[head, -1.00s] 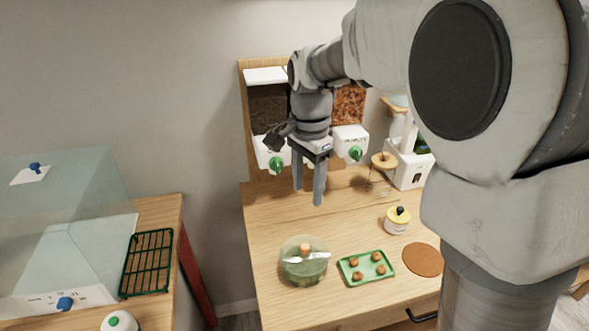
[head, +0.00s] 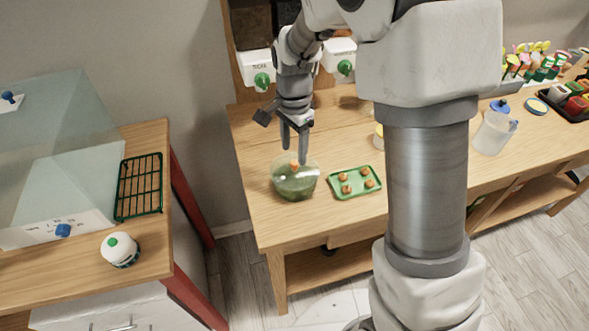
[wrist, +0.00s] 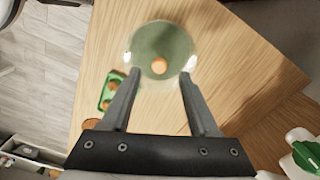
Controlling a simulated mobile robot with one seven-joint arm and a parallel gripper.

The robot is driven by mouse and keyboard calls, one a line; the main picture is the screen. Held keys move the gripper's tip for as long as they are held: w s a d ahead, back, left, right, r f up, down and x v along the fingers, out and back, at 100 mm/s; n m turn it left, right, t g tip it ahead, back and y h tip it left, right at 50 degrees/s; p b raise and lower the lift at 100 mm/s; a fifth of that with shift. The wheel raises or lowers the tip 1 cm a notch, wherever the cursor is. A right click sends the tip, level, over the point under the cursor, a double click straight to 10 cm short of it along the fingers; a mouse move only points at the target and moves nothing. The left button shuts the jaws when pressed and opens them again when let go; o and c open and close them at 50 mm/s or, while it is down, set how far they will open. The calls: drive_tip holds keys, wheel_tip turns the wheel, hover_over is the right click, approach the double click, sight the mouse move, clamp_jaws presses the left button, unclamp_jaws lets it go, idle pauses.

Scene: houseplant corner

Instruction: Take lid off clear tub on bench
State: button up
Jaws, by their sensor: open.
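A round clear tub (head: 292,186) with green showing through it stands upright near the left end of the wooden bench (head: 262,230). Its clear lid (head: 308,172) is on it, with an orange knob (head: 294,164) on top. My gripper (head: 294,153) is open and points down just above the knob. In the wrist view the tub (wrist: 160,40) and the knob (wrist: 159,66) show ahead, with the knob between the tips of my open gripper (wrist: 160,73) in the picture. Nothing is held. I cannot tell the exact gap between the fingertips and the knob.
A green tray (head: 340,190) with several small brown pieces lies right of the tub. Dispensers with green knobs (head: 262,82) stand behind. A translucent container (head: 492,133) is farther right. A separate left table holds a green rack (head: 139,187) and a white jar (head: 119,249).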

sight(294, 162)
wheel_tip(294, 162, down, 4)
drive_tip(key=shift+r, duration=0.1)
clamp_jaws()
